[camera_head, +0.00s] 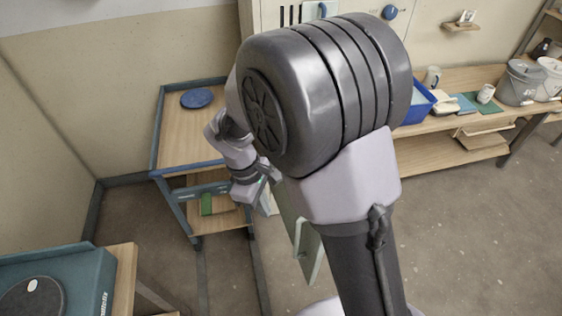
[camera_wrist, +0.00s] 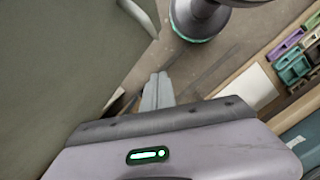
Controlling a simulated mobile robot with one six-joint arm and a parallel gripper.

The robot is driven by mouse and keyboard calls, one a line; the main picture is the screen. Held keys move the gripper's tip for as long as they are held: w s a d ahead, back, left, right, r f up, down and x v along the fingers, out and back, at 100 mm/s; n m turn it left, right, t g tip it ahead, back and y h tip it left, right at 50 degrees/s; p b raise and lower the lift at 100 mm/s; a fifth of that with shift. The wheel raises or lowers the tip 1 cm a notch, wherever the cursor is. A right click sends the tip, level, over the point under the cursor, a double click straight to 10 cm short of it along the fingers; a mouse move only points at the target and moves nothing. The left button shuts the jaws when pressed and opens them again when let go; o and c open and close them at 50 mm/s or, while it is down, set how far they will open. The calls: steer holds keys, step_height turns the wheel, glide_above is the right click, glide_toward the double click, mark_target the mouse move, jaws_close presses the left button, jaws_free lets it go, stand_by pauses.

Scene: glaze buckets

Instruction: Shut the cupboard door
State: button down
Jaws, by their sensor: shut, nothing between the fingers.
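The cupboard door (camera_head: 309,248) is a pale green panel standing out into the room, partly hidden behind my arm. It has a light bar handle (camera_head: 297,238). In the wrist view the door appears to be the large grey-green panel (camera_wrist: 55,60) at the left, with a pale handle (camera_wrist: 140,16) at the top. My gripper (camera_head: 270,176) is shut and empty beside the door's upper end; its fingers also show in the wrist view (camera_wrist: 158,78), just right of the panel. I cannot tell whether they touch it. The cupboard's body is mostly hidden by my arm.
A blue-framed wooden cart (camera_head: 178,150) with a blue disc (camera_head: 196,98) stands left of my gripper. A workbench (camera_head: 455,120) at the right holds a blue bin (camera_head: 414,104) and buckets (camera_head: 520,83). A teal machine (camera_head: 60,280) is at the lower left. The floor at right is clear.

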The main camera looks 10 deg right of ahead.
steer(key=s+d+f+b, duration=0.3)
steer(key=d+f+b, duration=0.2)
steer(key=f, duration=0.6)
steer(key=shift+d+n+b, duration=0.2)
steer(key=shift+n+b, duration=0.1)
steer(key=shift+n, duration=0.1)
